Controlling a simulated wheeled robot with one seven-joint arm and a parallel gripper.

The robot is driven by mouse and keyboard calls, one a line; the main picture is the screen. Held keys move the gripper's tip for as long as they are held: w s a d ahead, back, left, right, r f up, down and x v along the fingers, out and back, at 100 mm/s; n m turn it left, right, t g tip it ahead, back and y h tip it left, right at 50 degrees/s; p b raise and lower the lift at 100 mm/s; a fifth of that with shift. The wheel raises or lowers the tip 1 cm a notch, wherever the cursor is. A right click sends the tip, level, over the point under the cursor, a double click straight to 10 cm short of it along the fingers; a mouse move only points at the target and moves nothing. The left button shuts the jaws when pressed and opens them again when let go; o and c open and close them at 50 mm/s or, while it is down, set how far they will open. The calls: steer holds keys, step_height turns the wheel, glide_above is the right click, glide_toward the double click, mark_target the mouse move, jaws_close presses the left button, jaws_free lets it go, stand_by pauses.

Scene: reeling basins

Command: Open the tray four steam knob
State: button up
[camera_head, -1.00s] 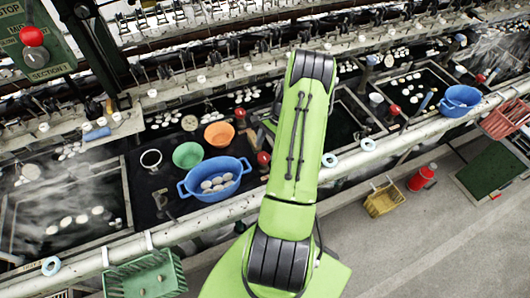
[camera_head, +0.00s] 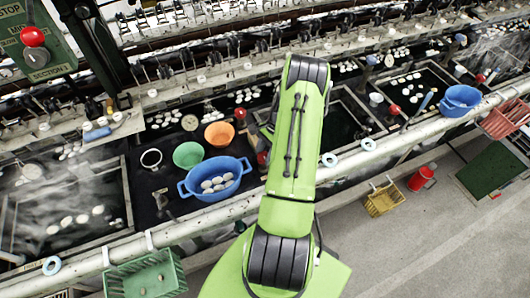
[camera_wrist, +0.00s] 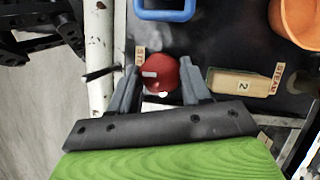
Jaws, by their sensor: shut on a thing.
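A round red steam knob (camera_wrist: 158,74) sits between the two grey fingers of my gripper (camera_wrist: 160,78) in the wrist view. The fingers are shut on it from both sides. A partly covered label (camera_wrist: 139,60) lies beside the knob. In the head view, a red knob (camera_head: 262,157) shows just left of my green arm, and the arm hides much of my gripper there. A wooden block marked 2 (camera_wrist: 229,84) and a STEAM label (camera_wrist: 278,73) are right of the knob in the wrist view. I cannot read a tray number four.
A blue basin of cocoons (camera_head: 195,193), an orange bowl (camera_head: 219,134) and a green bowl (camera_head: 187,155) stand left of my arm. Another red knob (camera_head: 240,113) is behind. A pale pipe rail (camera_head: 215,214) runs along the front. Several other red knobs stand along the bench.

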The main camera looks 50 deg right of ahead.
steer(key=shift+n, duration=0.3)
steer(key=n+b, duration=0.1)
steer(key=n+g+b, duration=0.1)
steer(key=n, duration=0.1)
steer(key=shift+w+f+g+b, duration=0.1)
steer(key=shift+w+g+b, duration=0.1)
steer(key=shift+g+b, duration=0.1)
steer(key=n+b, duration=0.1)
steer(key=n, duration=0.1)
steer(key=n+g+b, duration=0.1)
steer(key=n, duration=0.2)
steer(key=shift+w+g, duration=0.1)
steer(key=shift+g, duration=0.2)
steer(key=n+b, duration=0.1)
steer(key=n, duration=0.1)
steer(key=n+g+h, duration=0.1)
steer(key=n, duration=0.1)
steer(key=shift+w+a+h+b, duration=0.1)
steer(key=shift+h+b, duration=0.2)
steer(key=shift+b, duration=0.05)
steer(key=n+g+h, duration=0.1)
steer(key=n, duration=0.3)
steer(key=shift+n+b, duration=0.3)
steer(key=shift+b, duration=0.1)
steer(key=shift+a+n+h, duration=0.1)
steer(key=shift+n+h, duration=0.2)
steer(key=o, duration=1.1)
steer(key=shift+c, duration=0.2)
steer(key=shift+r, duration=0.2)
